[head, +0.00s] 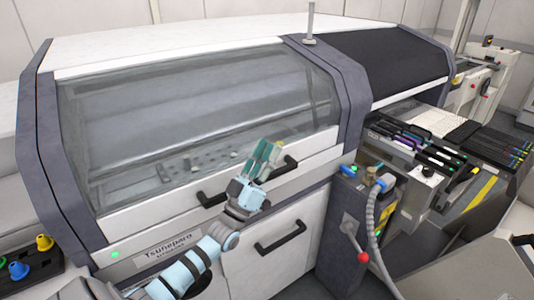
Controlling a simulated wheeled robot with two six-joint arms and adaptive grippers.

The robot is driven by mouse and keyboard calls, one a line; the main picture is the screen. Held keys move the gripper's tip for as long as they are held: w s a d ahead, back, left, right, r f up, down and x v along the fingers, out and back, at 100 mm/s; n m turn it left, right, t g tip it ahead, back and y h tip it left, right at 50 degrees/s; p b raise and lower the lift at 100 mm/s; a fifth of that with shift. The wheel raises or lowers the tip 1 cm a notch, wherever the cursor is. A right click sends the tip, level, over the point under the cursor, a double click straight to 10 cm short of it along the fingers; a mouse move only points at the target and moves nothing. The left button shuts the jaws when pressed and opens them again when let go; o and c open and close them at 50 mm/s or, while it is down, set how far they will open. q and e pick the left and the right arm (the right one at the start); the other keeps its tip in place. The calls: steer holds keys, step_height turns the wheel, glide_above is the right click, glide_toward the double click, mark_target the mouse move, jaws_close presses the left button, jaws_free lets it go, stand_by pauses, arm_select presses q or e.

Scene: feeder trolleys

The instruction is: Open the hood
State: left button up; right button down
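The hood (60,66) of the white and dark grey machine is down, with a large see-through window (190,110) in its front. Its white lower bar carries two black handles, a left one (213,197) and a right one (281,168). My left gripper (268,148) is in front of the bar, between the two handles and close to the right one. Its pale green fingers point up and stand apart, with nothing seen between them. Whether it touches the right handle cannot be told. My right gripper is out of view.
A white lower door with a black handle (280,237) is below the hood. A grey post with a red-knobbed lever (362,257) and a grey hose (378,215) stands to the right. Feeders (425,145) lie beyond it. Coloured knobs (18,268) sit at far left.

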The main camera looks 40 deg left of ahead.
arm_select(q)
steer(key=shift+y, duration=0.3)
steer(key=v, duration=1.2)
